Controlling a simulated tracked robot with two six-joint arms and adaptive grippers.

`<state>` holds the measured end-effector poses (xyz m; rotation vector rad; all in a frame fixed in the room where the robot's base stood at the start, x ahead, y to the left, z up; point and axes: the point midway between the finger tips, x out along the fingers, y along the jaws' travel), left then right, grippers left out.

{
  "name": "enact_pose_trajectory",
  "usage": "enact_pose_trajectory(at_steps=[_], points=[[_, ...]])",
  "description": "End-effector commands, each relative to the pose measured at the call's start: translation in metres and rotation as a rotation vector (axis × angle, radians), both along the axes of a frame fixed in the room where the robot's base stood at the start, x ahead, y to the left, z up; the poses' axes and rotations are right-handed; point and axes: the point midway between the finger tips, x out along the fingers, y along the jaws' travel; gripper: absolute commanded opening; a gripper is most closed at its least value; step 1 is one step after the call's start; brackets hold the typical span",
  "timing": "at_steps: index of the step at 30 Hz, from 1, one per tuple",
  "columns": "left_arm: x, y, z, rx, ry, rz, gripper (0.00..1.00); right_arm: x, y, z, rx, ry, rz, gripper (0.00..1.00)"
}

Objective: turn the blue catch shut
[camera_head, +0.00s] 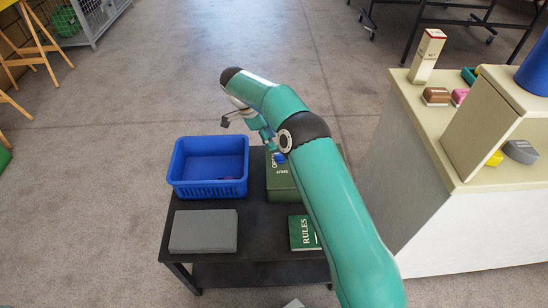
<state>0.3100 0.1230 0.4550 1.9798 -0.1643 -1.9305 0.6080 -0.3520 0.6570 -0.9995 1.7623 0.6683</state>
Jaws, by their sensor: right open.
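A green box (282,186) stands on the black table, with a small blue catch (280,158) on its top. Lettering beside the catch seems to read OPEN on its left, with another word below it that is too small to read surely. I cannot tell which way the catch points. My teal right arm passes over the box and hides its right part. My right gripper (240,119) is open and empty, above and beyond the catch, apart from it. My left gripper is not in view.
On the black table (255,239) are a blue basket (208,188) with a small item inside, a grey slab (204,231) and a green RULES book (301,233). A counter (424,130) with a carton (427,56) and several small items stands at right.

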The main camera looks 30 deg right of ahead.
Motion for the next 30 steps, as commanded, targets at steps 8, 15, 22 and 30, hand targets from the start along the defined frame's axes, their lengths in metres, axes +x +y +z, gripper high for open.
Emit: enact_pose_trajectory(at_steps=[8, 15, 22, 30], points=[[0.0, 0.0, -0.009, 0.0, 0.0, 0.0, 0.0, -0.011, -0.017, -0.049, 0.001, 0.002, -0.001, 0.42], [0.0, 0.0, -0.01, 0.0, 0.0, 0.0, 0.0, -0.014, -0.023, -0.065, 0.001, 0.001, 0.001, 0.42], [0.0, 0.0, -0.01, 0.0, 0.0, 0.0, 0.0, -0.014, -0.023, -0.067, 0.0, 0.001, 0.002, 0.42], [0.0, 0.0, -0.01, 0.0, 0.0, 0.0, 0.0, -0.014, -0.023, -0.066, 0.001, 0.001, 0.003, 0.07]])
